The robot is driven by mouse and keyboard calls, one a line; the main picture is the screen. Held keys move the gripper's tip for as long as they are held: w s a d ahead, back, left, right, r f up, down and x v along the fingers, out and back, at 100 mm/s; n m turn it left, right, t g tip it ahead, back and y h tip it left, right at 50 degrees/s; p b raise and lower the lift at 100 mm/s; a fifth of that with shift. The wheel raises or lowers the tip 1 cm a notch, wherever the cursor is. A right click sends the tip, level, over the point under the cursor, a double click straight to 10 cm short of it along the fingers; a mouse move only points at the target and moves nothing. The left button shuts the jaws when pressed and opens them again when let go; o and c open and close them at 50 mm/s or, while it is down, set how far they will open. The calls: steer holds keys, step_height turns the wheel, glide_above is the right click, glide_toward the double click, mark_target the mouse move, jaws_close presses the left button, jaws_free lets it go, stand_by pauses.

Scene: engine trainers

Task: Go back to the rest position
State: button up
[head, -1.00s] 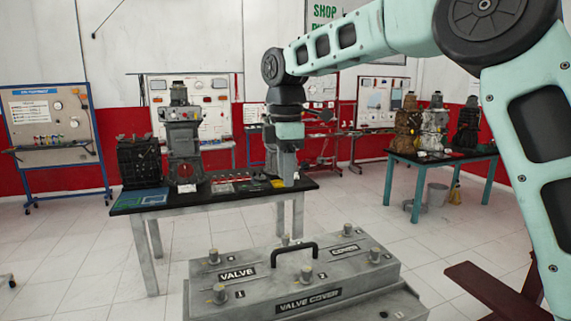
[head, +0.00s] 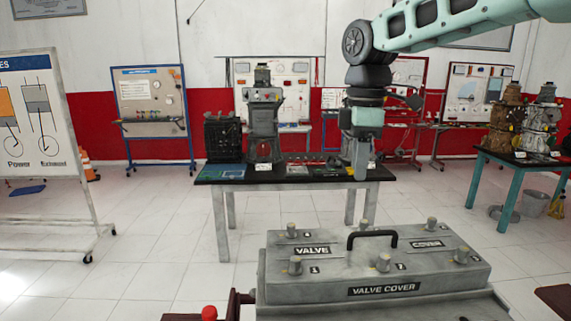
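My gripper (head: 361,172) hangs from my arm at the upper right of the head view, pointing straight down. It appears in front of the far black-topped table. The fingers are small and seen edge-on, so I cannot tell whether they are open or shut. Below and nearer is a grey valve cover (head: 370,262) with a black handle (head: 372,237) and several knobs on top. My gripper is above and apart from it. I see nothing hanging from the gripper.
The black-topped table (head: 210,175) holds a grey engine (head: 264,125) and a dark engine block (head: 222,138). A teal-legged table (head: 511,200) with engines stands at right. A whiteboard (head: 40,140) is at left. A red knob (head: 209,313) is at the bottom.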

steer(key=s+a+f+m+b, duration=0.1)
steer(key=s+f+m, duration=0.3)
steer(key=s+f, duration=0.7)
steer(key=s+a+f+m+b, duration=0.1)
steer(key=s+f+m+b, duration=0.3)
steer(key=s+f, duration=0.7)
steer(key=s, duration=0.8)
steer(key=shift+s+a, duration=0.15)
steer(key=shift+a, duration=0.1)
steer(key=shift+f, duration=0.1)
